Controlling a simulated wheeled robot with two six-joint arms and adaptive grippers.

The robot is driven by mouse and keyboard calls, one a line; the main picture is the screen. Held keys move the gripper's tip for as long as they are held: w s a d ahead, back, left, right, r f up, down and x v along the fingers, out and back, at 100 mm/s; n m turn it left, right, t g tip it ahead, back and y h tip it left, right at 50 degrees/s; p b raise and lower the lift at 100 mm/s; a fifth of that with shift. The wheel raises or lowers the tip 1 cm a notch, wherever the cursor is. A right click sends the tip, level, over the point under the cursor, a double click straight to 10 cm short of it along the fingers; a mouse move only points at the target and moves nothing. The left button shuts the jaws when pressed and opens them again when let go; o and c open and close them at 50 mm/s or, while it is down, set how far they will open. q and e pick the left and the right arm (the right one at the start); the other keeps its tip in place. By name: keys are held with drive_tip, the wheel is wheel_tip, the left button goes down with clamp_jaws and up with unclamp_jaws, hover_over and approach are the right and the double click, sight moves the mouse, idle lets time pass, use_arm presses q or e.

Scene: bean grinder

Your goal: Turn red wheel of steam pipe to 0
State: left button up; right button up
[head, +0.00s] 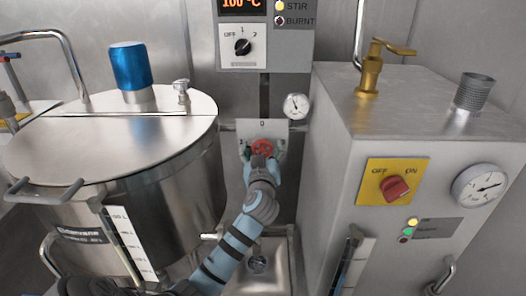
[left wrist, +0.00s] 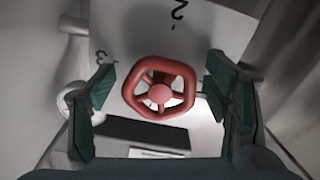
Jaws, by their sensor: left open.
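The red wheel (head: 262,147) sits on a pale plate (head: 247,129) on the steam pipe, between the steel vat and the grey cabinet. A "0" is marked at the top of the plate. In the left wrist view the red wheel (left wrist: 159,89) is a spoked ring, with a "2" and a "3" readable on the plate. My left gripper (head: 262,158) is at the wheel in the head view. In the left wrist view my left gripper (left wrist: 162,100) is open, with one finger on each side of the wheel and a gap to each. My right gripper is not in view.
A steel vat (head: 180,175) with a lid stands at left. A grey cabinet (head: 330,150) with a red OFF/ON knob (head: 395,188) and a gauge (head: 479,187) stands at right. A small gauge (head: 296,106) is just above right of the wheel. A control box (head: 243,46) hangs above.

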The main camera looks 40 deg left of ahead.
use_arm(q)
drive_tip(key=shift+c, duration=0.5)
drive_tip(key=c, duration=1.1)
drive_tip(key=shift+m, duration=0.3)
drive_tip(key=m+p, duration=0.2)
drive_tip(key=m, duration=0.1)
drive_tip(key=shift+a+r, duration=0.1)
drive_tip(key=shift+a, duration=0.05)
drive_tip(key=m+p, duration=0.2)
drive_tip(key=m, duration=0.3)
drive_tip(key=shift+s+a, duration=0.1)
drive_tip(key=m+p, duration=0.2)
drive_tip(key=m, duration=0.3)
drive_tip(key=shift+s+r+p, duration=0.1)
drive_tip(key=shift+p, duration=0.3)
drive_tip(key=shift+a+m+p, duration=0.1)
drive_tip(key=shift+m+p, duration=0.7)
drive_tip(key=shift+m, duration=1.3)
